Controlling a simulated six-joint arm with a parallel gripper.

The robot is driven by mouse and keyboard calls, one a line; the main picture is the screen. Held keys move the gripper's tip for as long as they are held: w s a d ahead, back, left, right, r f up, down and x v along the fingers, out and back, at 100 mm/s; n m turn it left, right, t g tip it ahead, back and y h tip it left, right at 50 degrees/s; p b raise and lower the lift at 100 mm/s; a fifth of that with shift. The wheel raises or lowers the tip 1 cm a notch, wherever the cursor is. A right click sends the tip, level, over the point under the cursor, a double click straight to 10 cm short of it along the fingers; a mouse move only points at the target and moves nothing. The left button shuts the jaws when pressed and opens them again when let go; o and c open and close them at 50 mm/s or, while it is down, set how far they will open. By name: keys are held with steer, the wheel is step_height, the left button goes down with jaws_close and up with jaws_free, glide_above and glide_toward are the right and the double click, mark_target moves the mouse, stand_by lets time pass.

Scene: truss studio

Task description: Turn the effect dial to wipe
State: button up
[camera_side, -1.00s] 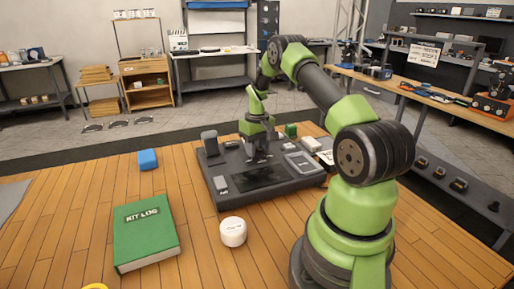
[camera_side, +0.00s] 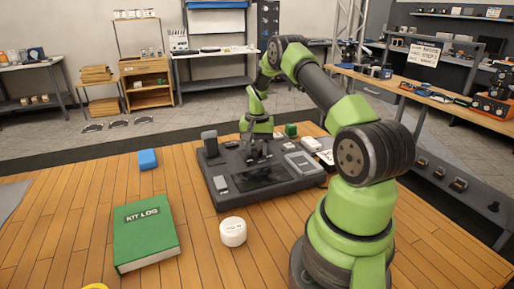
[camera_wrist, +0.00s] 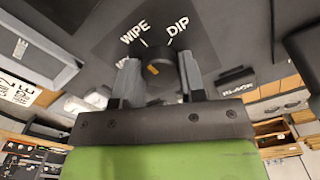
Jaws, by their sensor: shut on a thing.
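The effect dial (camera_wrist: 160,75) is a dark round knob with a small orange mark, in the wrist view. The labels WIPE (camera_wrist: 135,32) and DIP (camera_wrist: 178,30) are printed beyond it, each with a short line; a third label at the left is mostly hidden. I cannot tell exactly which label the mark points to. My gripper (camera_wrist: 161,82) is shut on the dial, a finger on each side. In the side view my gripper (camera_side: 257,156) is low over the dark console (camera_side: 222,200), hiding the dial.
The console also carries an upright dark block (camera_side: 209,143) and a grey keypad-like panel (camera_side: 302,163). A green KIT LOG book (camera_side: 146,232), a white round tub (camera_side: 233,232) and a blue block (camera_side: 148,159) lie on the wooden table. The table's left part has free room.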

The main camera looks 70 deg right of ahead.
mark_target(257, 149)
stand_by(0.4)
steer(key=o, duration=0.9)
steer(key=shift+r, duration=0.15)
step_height(257, 149, up, 10)
steer(key=shift+f, duration=0.15)
